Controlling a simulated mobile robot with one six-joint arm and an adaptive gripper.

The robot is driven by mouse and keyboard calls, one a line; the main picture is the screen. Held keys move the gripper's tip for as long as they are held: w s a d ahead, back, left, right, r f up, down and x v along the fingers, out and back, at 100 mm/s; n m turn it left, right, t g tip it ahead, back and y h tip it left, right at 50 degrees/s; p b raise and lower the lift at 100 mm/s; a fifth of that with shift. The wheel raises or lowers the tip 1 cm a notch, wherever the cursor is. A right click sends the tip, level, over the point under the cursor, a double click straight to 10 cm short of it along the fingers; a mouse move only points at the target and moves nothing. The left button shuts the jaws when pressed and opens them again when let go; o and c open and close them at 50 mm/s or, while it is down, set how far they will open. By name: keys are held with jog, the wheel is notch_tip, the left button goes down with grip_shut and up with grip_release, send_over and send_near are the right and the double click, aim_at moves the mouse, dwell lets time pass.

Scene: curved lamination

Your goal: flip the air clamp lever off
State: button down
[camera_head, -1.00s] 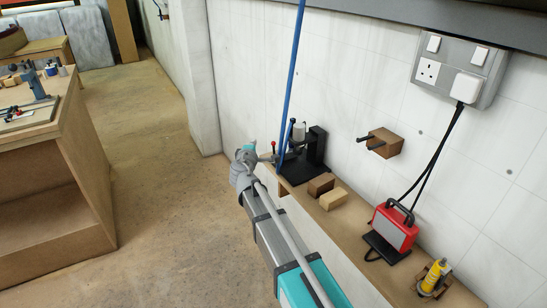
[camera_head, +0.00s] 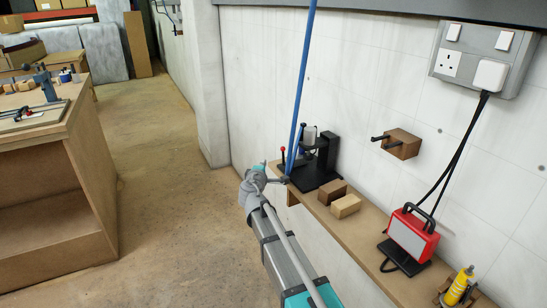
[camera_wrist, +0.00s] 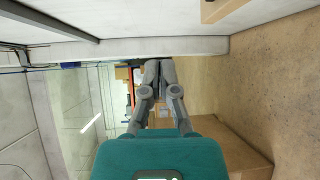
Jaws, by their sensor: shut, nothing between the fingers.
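A black clamp device (camera_head: 322,168) with a flat base and an upright column stands at the far end of the wall shelf. A small red-tipped lever (camera_head: 283,150) rises at its left side, next to the blue hose. I cannot tell the lever's exact position. My gripper (camera_head: 284,181) is just in front of the shelf's far end, below the red tip; contact with the device cannot be made out. In the wrist view, my gripper (camera_wrist: 159,64) has its fingers together with nothing held, and neither the clamp nor the lever can be picked out there.
The shelf (camera_head: 368,232) also bears two small wood blocks (camera_head: 346,206), a red work lamp (camera_head: 413,234) and a yellow bottle (camera_head: 460,285). A blue hose (camera_head: 301,85) hangs by the clamp. A wooden bench (camera_head: 60,170) stands left, with open floor (camera_head: 160,230) between.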

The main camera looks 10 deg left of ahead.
jog(key=shift+w, duration=0.15)
jog(key=w, duration=1)
jog(key=shift+s+d+f, duration=0.1)
jog(key=shift+s+d, duration=0.2)
jog(key=shift+d, duration=0.4)
jog(key=shift+s+d+f, duration=0.1)
jog(key=shift+s+d, duration=0.25)
jog(key=shift+d, duration=0.4)
jog(key=shift+s+d+f, duration=0.1)
jog(key=shift+s+d, duration=0.2)
jog(key=shift+d, duration=0.4)
jog(key=shift+s+d+r, duration=0.1)
jog(key=shift+s+d, duration=0.3)
jog(key=shift+d, duration=0.1)
